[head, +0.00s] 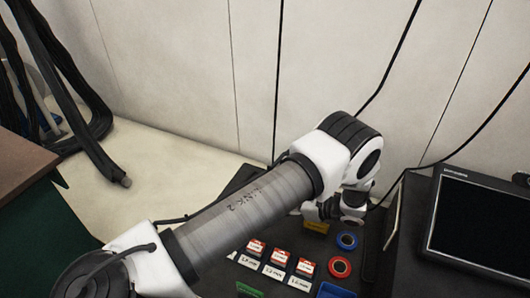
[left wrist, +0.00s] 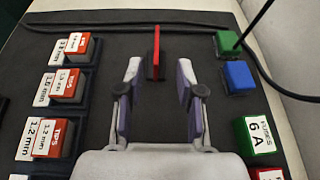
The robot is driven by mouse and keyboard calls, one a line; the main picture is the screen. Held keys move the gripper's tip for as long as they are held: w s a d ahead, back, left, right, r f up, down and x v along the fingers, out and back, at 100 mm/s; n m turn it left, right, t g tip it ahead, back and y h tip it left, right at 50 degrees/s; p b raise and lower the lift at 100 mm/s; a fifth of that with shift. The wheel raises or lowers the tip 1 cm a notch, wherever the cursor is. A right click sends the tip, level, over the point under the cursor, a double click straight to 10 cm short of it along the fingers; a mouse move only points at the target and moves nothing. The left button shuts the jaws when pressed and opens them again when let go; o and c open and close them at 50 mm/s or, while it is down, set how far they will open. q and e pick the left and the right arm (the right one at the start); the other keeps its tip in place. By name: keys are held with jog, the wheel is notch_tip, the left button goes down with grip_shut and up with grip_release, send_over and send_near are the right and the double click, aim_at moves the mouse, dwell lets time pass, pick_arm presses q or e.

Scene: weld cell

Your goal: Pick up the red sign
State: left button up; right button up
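The red sign (left wrist: 156,50) shows in the left wrist view as a thin upright red plate, seen nearly edge-on, standing on the dark surface. My left gripper (left wrist: 159,65) is open, its two pale fingers apart. The sign lies in the gap between the fingertips, with its far part beyond them. I see space on both sides of it, with the left finger closer. In the head view my left arm hides most of this gripper, and I cannot make out the sign there. My right gripper is not in view.
Red-and-white labelled boxes (left wrist: 68,84) stand left of the gripper. A green block (left wrist: 228,42), a blue block (left wrist: 238,77) and a green fuse box (left wrist: 257,136) stand right. In the head view are a blue roll (head: 347,241), a red roll (head: 340,267) and a monitor (head: 482,222).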

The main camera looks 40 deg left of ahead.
pick_arm(q)
jog(key=b+x, duration=0.4)
jog(key=x, duration=0.6)
jog(key=shift+s+f, duration=0.2)
jog(key=shift+a, duration=0.25)
jog(key=shift+r, duration=0.1)
grip_shut()
